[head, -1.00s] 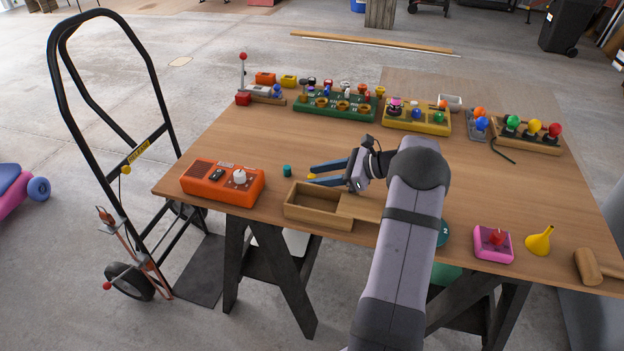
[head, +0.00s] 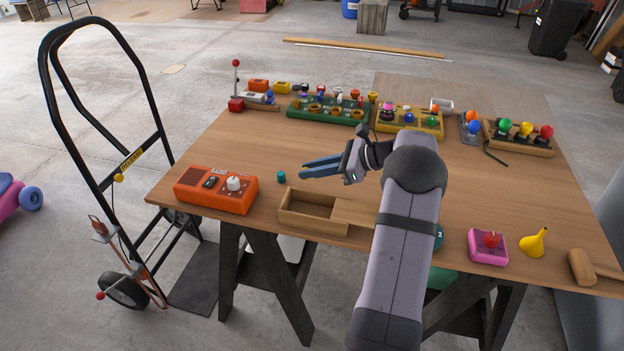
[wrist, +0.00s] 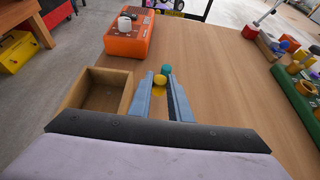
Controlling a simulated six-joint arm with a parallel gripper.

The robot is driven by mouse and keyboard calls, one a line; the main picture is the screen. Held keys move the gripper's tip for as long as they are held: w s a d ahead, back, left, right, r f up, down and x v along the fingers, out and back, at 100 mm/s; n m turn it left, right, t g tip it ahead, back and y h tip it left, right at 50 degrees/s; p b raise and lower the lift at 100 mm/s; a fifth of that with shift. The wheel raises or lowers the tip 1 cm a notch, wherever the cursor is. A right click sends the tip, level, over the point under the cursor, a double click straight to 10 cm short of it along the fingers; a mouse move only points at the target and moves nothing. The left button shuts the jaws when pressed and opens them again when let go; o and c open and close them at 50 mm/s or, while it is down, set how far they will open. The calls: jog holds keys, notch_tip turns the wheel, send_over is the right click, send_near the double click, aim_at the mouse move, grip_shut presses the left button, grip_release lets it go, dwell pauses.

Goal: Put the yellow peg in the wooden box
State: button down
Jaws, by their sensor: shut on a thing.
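My gripper (head: 303,170) is over the table, behind the wooden box (head: 312,226), with its blue fingers pointing left. In the wrist view, the fingers are shut on the yellow peg (wrist: 160,81) at their tips. The peg is hidden in the head view. The wooden box is open on top at its left part, and a flat wooden piece (head: 356,211) extends at its right. In the wrist view, the box (wrist: 126,97) lies left of the fingers, and its visible inside looks empty.
A teal peg (head: 281,176) stands on the table just beyond the fingertips. An orange device (head: 216,190) with a white knob sits left of the box. Racks of coloured parts line the back. A pink device (head: 487,246) and yellow funnel (head: 534,242) stand at the right.

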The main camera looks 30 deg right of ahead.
notch_tip(320, 180, up, 6)
jog(key=s+a+f+m+t+h+p, duration=0.15)
jog(key=s+a+f+p, duration=0.3)
jog(key=s+a, duration=0.7)
jog(key=s+a+f+m+h+b, duration=0.1)
jog(key=s+a+f+b, duration=0.1)
jog(key=f, duration=0.3)
jog(key=s+a+f+m+b, duration=0.1)
jog(key=s+f+b, duration=0.15)
jog(key=f, duration=0.35)
jog(key=a+n+g+y, duration=0.3)
jog(key=a+n+y, duration=0.15)
jog(key=a, duration=0.25)
notch_tip(320, 180, up, 8)
jog(key=p, duration=1.4)
jog(key=shift+w+r+n+h, duration=0.25)
jog(key=shift+w+n+h, duration=0.05)
jog(key=shift+n, duration=0.1)
jog(key=w+d+r+m+t+h+b, duration=0.1)
jog(key=w+d+r+m+t+h, duration=0.1)
jog(key=w+d+r, duration=0.2)
jog(key=w+d+r+m+t+h+b, duration=0.1)
jog(key=w+d+r+m+h, duration=0.1)
jog(key=d, duration=0.8)
notch_tip(320, 180, up, 3)
jog(key=shift+w+d+r+m+t+b, duration=0.2)
jog(key=shift+w+d+m+t+b, duration=0.25)
jog(key=shift+w, duration=0.75)
